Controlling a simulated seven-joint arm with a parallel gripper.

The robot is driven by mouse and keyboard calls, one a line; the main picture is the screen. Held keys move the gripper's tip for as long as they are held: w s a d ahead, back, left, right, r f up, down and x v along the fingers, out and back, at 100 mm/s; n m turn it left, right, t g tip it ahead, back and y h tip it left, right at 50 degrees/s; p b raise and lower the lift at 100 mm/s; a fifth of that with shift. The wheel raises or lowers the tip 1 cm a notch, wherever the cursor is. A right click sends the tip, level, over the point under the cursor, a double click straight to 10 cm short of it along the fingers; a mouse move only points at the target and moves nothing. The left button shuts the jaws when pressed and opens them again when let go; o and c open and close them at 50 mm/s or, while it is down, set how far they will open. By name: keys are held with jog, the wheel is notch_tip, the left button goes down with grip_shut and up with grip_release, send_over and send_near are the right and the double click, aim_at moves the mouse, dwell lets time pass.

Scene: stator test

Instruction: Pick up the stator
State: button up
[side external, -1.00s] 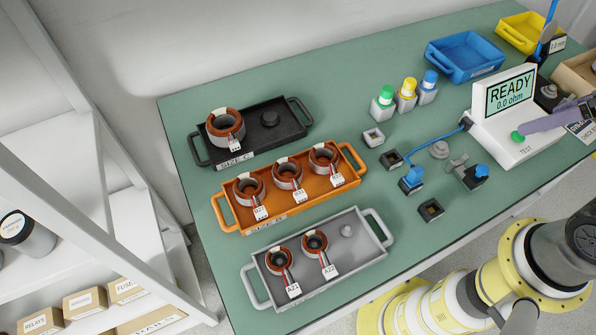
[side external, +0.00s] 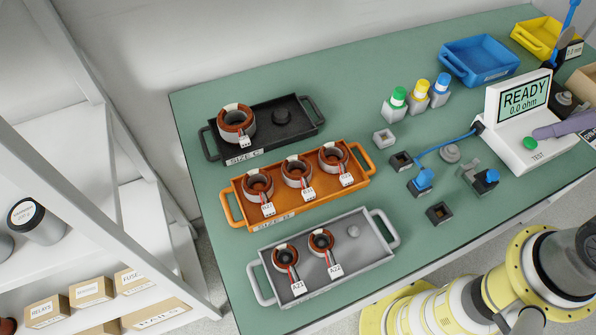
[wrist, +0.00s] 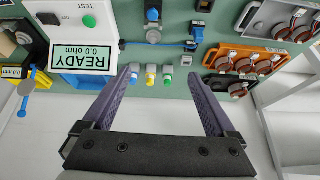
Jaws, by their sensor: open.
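Stators with copper-brown windings and white tags sit in three trays on the green bench. One stator (side external: 236,122) is in the black tray (side external: 268,149) marked SIZE C. Three stators (side external: 297,172) stand in a row in the orange tray (side external: 228,209). Two stators (side external: 321,241) are in the grey tray (side external: 372,258). In the wrist view, my gripper (wrist: 163,75) is open and empty, its two purple fingers wide apart. The trays show upper right there, away from the fingers. In the side view, only a purple finger shows at the right edge, near the tester.
The tester (side external: 524,100) reads READY, 0.0 ohm. Green, yellow and blue capped posts (side external: 420,95), small sockets (side external: 440,213) and blue clips stand between it and the trays. A blue bin (side external: 480,60) and yellow bin (side external: 540,36) are at the back. A white shelf (side external: 120,215) stands left.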

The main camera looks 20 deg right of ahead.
jog(key=w+a+r+m, duration=0.3)
jog(key=w+r+m, duration=0.5)
jog(key=g, duration=0.6)
send_over(296, 171)
jog(key=s, duration=0.1)
notch_tip(296, 171, down, 18)
jog(key=shift+m, duration=0.3)
jog(key=f, duration=1.3)
jog(key=shift+a, duration=0.2)
